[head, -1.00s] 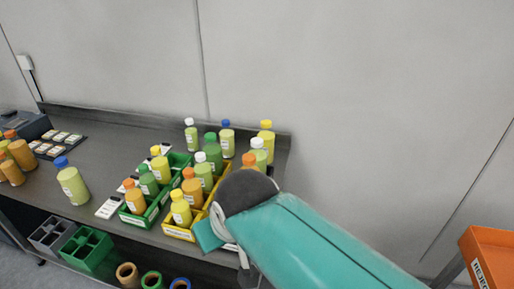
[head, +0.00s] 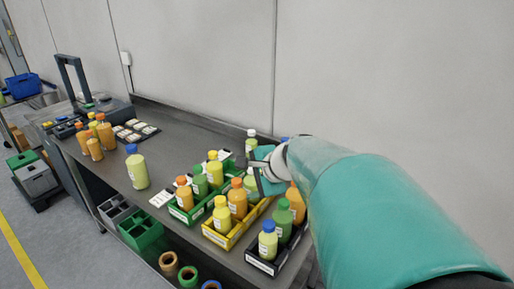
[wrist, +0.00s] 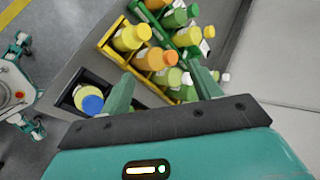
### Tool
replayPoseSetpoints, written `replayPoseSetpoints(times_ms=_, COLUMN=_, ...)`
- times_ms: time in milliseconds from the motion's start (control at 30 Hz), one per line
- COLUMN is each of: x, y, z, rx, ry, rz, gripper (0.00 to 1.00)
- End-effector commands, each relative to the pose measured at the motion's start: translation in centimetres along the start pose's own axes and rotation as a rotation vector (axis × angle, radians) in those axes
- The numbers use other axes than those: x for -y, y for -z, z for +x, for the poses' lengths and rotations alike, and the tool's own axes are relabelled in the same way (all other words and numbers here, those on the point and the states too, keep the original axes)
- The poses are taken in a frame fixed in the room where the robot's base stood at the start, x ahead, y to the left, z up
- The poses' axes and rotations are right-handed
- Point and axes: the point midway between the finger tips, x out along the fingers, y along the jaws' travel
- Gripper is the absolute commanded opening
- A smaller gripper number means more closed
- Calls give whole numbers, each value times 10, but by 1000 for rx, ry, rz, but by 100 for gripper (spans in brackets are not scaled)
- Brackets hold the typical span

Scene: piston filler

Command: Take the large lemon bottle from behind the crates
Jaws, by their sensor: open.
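Three crates of bottles stand on the dark bench in the head view: a green crate (head: 184,217), a yellow crate (head: 216,239) and a black crate (head: 262,266). Behind them I see a white-capped bottle (head: 251,142) and part of a blue-capped bottle (head: 284,139). The yellow-capped bottle at the back, seen earlier, is hidden behind my arm; I cannot pick it out in the wrist view. My gripper (head: 259,174) is above the crates. In the wrist view its fingers (wrist: 164,88) are spread, with no bottle clearly held between them.
A large pale green bottle with a blue cap (head: 137,168) stands alone left of the crates. Orange bottles (head: 104,133) stand farther left. A wall (head: 200,60) rises behind the bench. Green and grey bins (head: 140,230) sit below the bench.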

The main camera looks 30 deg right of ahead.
Motion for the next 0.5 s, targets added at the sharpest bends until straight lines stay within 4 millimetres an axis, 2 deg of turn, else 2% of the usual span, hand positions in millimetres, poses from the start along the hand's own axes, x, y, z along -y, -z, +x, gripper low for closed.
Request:
replayPoseSetpoints(times_ms=33, x=7, y=22, z=2, rx=-11, ry=32, rz=108, gripper=63)
replayPoseSetpoints(times_ms=233, x=31, y=103, z=4, rx=-29, ry=192, rz=541, gripper=63)
replayPoseSetpoints(times_ms=367, x=38, y=165, z=-3, rx=-34, ry=310, rz=821, gripper=63)
replayPoseSetpoints(times_ms=500, x=37, y=234, z=-16, rx=-27, ry=451, rz=1119, gripper=63)
